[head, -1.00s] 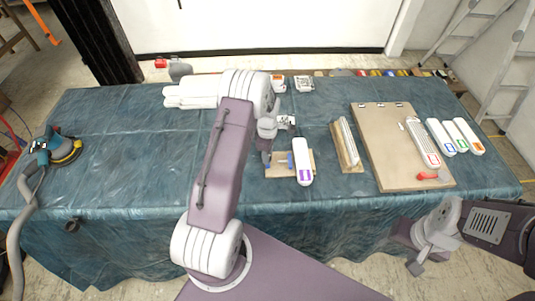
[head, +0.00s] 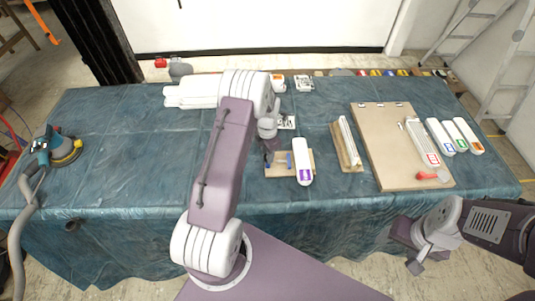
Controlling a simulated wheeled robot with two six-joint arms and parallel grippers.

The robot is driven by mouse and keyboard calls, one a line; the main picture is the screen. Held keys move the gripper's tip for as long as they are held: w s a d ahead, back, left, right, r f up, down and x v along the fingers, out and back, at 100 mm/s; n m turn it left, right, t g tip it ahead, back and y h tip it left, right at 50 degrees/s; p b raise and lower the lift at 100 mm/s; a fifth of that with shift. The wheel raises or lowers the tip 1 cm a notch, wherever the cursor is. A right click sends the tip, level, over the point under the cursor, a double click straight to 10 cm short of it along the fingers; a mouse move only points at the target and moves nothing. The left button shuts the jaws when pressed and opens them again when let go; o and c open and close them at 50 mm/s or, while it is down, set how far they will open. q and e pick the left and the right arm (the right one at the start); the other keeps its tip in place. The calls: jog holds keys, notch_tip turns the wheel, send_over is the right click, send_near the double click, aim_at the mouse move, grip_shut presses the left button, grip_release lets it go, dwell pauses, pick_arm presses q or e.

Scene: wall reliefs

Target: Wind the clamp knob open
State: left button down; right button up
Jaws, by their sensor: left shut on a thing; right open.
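A small wooden board (head: 279,171) lies near the table's front edge, carrying a blue clamp part (head: 290,160) and a white block with a purple label (head: 302,163). My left gripper (head: 269,156) points down at the left end of this board, beside the blue part. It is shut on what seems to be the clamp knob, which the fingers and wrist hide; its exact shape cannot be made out. My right gripper (head: 415,266) is open and empty, low at the right, in front of the table.
A wooden stand with an upright pale strip (head: 347,145) is right of the clamp board. A large board (head: 381,150) with a red-handled tool (head: 432,176) lies further right, beside several labelled white blocks. A sander (head: 55,148) sits far left; the left tabletop is mostly clear.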

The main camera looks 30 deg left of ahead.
pick_arm(q)
jog(key=shift+n, duration=0.6)
jog(key=shift+w, duration=0.1)
jog(key=c, duration=1.1)
grip_release()
notch_tip(320, 180, up, 9)
jog(key=shift+b, duration=0.4)
